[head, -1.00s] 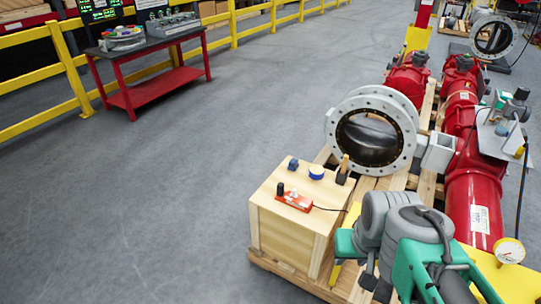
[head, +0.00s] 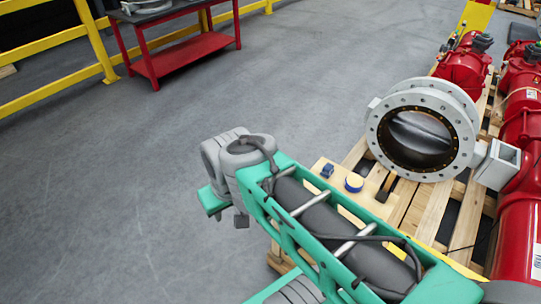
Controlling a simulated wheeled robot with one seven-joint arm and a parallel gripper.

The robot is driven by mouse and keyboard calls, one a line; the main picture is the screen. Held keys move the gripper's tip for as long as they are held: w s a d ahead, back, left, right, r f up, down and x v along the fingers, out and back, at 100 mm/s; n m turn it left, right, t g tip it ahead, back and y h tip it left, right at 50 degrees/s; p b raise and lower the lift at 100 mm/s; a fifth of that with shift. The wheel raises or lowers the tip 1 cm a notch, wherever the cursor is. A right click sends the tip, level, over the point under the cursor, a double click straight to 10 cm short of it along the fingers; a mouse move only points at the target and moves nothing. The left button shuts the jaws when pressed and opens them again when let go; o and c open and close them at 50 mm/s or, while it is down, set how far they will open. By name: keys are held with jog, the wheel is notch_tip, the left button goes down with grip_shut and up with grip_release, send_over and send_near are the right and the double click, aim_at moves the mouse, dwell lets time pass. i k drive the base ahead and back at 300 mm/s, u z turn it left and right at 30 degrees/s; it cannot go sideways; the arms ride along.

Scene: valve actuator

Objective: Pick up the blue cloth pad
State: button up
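A small dark blue piece (head: 327,170), which looks like the blue cloth pad, lies on top of the wooden crate (head: 318,163) near its far left corner. Beside it, to the right, is a round tin or roll (head: 354,183) with a blue side and pale top. My gripper (head: 241,221) shows only as a small dark part below my grey wrist, left of the crate and apart from the pad. Its fingers cannot be made out clearly. My green arm hides most of the crate top, including the place where a red tool lay.
A large grey flanged valve (head: 424,130) stands on a wooden pallet (head: 433,215) behind and right of the crate. Red actuator cylinders (head: 520,230) line the right side. A dark-handled brush-like item (head: 385,190) stands at the crate's right edge. Open floor lies left; a red bench (head: 185,62) is farther back.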

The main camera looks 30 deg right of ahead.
aim_at(327, 170)
jog(key=u, duration=0.35)
jog(key=i, duration=1.95)
jog(key=z, duration=1.55)
jog(key=i, duration=1)
jog(key=z, duration=0.9)
jog(key=i, duration=0.75)
jog(key=z, duration=0.1)
